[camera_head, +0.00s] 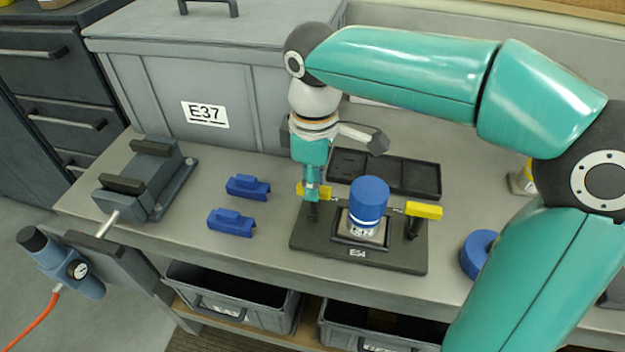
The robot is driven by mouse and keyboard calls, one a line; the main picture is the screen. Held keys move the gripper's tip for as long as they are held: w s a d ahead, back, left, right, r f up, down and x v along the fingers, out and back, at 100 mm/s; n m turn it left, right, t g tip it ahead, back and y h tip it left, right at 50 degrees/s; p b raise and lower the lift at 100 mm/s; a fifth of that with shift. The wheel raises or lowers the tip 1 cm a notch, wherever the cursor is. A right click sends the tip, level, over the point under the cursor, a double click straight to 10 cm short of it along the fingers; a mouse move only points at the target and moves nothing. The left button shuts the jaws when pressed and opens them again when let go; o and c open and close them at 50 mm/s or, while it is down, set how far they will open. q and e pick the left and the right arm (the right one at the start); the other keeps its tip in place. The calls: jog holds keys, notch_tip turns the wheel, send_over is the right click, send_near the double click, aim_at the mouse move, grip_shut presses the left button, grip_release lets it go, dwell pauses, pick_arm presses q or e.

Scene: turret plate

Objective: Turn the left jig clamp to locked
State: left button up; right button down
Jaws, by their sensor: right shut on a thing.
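The dark jig plate (310,238), labelled E54, lies on the bench near its front edge. A round part with a blue cap (369,195) stands upright in its middle. The left jig clamp (327,191) has a yellow handle, mostly hidden by my right gripper. The right jig clamp (424,210) has a yellow handle that points sideways, away from the part. My right gripper (312,203) reaches down from above and is shut on the left clamp. Its fingertips are small and partly merge with the clamp. My left gripper is not in view.
A large grey box (255,85) labelled E37 stands behind. Two blue blocks (231,222) (248,187) lie left of the jig. A vise (150,180) sits at the bench's left end. A black tray (415,178) lies behind the jig, and a blue round piece (477,253) is to its right.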

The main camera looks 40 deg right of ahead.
jog(key=shift+m, duration=0.4)
jog(key=m, duration=0.2)
jog(key=shift+m+p, duration=0.4)
jog(key=m, duration=0.5)
jog(key=shift+m+p, duration=0.3)
jog(key=shift+p, duration=0.05)
jog(key=m, duration=0.8)
jog(key=shift+m, duration=0.3)
jog(key=c, duration=1.1)
grip_release()
